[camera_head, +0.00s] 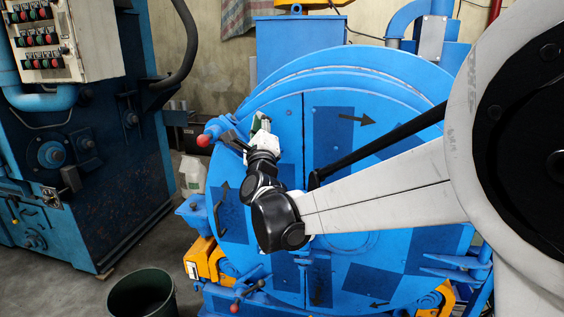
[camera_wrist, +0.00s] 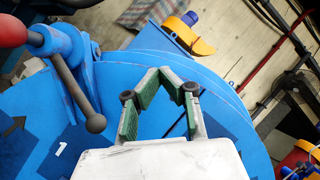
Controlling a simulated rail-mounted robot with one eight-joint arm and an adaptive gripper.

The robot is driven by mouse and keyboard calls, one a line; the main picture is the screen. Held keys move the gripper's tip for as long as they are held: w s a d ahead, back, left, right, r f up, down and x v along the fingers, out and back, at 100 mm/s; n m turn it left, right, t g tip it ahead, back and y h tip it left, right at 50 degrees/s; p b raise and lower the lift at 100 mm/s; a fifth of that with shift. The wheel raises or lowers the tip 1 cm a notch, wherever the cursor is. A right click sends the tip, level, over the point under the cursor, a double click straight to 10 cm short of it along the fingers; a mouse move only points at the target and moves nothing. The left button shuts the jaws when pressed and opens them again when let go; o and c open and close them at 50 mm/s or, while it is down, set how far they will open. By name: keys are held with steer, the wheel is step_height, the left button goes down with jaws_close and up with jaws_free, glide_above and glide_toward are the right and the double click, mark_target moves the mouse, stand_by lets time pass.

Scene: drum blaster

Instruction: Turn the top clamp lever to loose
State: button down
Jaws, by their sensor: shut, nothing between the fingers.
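The top clamp lever (camera_head: 204,139) is at the upper left edge of the round blue drum door (camera_head: 345,215), with a red ball on one end. In the wrist view the lever's dark rod (camera_wrist: 72,88) slants down right from the blue clamp (camera_wrist: 65,42) to a dark ball. Its red knob (camera_wrist: 10,31) is cut off at the left edge. My gripper (camera_head: 261,121) is in front of the door's upper left, right of the lever. In the wrist view my gripper (camera_wrist: 160,73) is shut and empty, its green-padded fingers apart from the dark ball.
A lower clamp lever (camera_head: 237,303) with a red ball is at the door's lower left. A dark bin (camera_head: 142,292) stands on the floor. A blue cabinet with a button panel (camera_head: 45,42) stands at left.

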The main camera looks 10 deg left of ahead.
steer(key=s+a+f+m+t+h+b, duration=0.1)
steer(key=s+a+f+m+h, duration=0.1)
steer(key=a+f+m+h, duration=0.35)
steer(key=s+a+f+m+h+b, duration=0.1)
steer(key=a+f+m+h, duration=0.2)
steer(key=f+m, duration=0.6)
steer(key=s+a+f+m+t+h+b, duration=0.1)
steer(key=s+a+f+m+h+b, duration=0.1)
steer(key=a+f+m+h, duration=0.35)
steer(key=w+d+r+m+y, duration=0.1)
steer(key=w+d+r+m, duration=0.1)
steer(key=w+d+r, duration=0.3)
steer(key=shift+w+a+x, duration=0.2)
steer(key=shift+a+x, duration=0.1)
steer(key=shift+x, duration=1.85)
